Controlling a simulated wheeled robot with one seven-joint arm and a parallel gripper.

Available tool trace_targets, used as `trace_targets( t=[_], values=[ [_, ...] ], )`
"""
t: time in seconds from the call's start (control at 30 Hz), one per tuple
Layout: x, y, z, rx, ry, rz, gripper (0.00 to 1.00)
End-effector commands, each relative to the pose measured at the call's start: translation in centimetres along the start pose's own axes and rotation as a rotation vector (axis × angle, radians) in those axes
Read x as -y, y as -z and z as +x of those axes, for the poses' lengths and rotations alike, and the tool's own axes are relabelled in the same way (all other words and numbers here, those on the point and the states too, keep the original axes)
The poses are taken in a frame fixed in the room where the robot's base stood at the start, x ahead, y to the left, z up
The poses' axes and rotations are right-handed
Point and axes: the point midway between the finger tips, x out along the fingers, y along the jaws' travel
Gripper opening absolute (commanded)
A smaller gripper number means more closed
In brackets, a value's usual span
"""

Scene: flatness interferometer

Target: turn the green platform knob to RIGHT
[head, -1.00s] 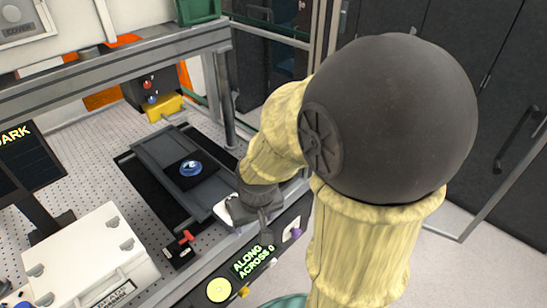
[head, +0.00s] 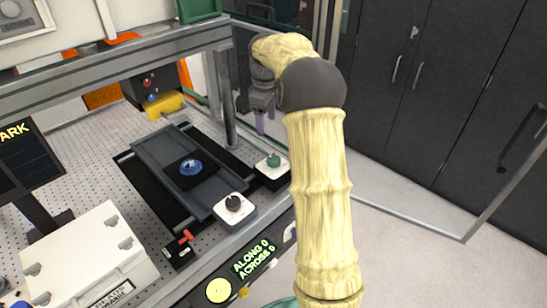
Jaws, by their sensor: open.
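The green platform knob (head: 273,160) sits on a small white-topped block at the right edge of the perforated bench, partly beside my arm. Which way it points is too small to tell. My gripper (head: 265,122) hangs above and slightly left of the green knob, fingers pointing down, open and apart from it. A black knob (head: 233,202) on a white block stands nearer, left of the green one. The grey platform (head: 165,150) carries a blue round optic (head: 190,168).
A red-handled lever (head: 186,237) is at the bench front. A display (head: 250,258) reads ALONG 0, ACROSS 0. A grey post (head: 229,120) rises just left of my gripper. A white case (head: 85,255) stands at the left front.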

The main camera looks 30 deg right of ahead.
Motion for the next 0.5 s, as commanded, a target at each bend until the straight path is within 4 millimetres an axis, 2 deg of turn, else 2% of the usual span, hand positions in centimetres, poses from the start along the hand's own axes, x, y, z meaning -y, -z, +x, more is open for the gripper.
trace_targets(
  t=[0.03,0.17,0.5],
  values=[
    [-1.2,-0.3,0.0,0.001,0.006,-0.019,0.65],
    [-2.7,-1.0,-0.4,0.005,0.020,-0.062,0.65],
    [-3.0,-1.1,-0.6,0.007,0.024,-0.075,0.65]
  ],
)
